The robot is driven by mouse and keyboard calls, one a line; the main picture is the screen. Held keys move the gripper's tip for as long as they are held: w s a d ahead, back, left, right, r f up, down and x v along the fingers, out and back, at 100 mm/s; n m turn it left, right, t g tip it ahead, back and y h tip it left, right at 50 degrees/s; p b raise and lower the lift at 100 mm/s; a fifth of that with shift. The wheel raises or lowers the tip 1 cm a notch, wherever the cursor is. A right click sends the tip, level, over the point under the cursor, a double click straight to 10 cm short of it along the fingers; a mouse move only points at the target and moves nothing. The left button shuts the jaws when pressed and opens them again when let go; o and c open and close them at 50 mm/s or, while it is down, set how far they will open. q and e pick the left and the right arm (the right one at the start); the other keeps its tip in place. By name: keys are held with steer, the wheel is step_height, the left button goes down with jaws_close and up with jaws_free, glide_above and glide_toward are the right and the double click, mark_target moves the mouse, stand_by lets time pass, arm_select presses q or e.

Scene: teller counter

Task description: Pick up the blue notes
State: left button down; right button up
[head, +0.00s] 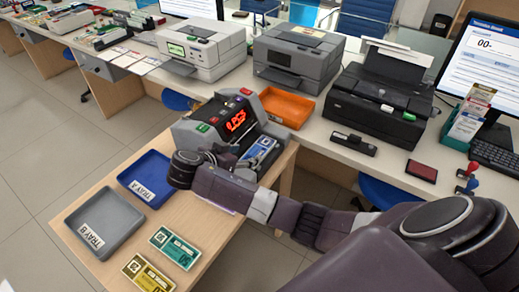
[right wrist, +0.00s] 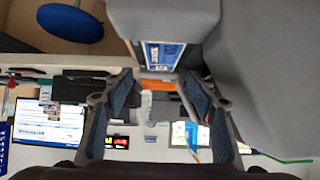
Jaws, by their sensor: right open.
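The blue notes (head: 260,149) lie in the front slot of the grey note-counting machine (head: 200,124), which has a red lit display. They also show in the right wrist view (right wrist: 163,54), upper middle, beyond the fingertips. My right gripper (head: 228,158) is beside the machine's front, close to the notes, and my arm partly hides it. In the right wrist view the two fingers (right wrist: 158,84) stand wide apart, with nothing held between them. Whether the fingers touch the notes cannot be told. My left gripper is out of view.
Blue tray A (head: 146,180) and grey tray B (head: 103,222) are on the wooden table (head: 205,222), with a teal note bundle (head: 175,248) and an olive one (head: 147,275). An orange tray (head: 286,108) is behind the machine. Printers (head: 298,58) line the counter.

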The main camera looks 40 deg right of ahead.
mark_target(258, 150)
steer(key=p+x, duration=0.1)
steer(key=x, duration=0.7)
steer(key=shift+w+d+f, duration=0.1)
steer(key=shift+w+f, duration=0.15)
steer(key=shift+f, duration=0.05)
steer(key=shift+c, duration=0.3)
steer(key=c, duration=1)
steer(key=shift+o, duration=0.2)
steer(key=shift+r, duration=0.15)
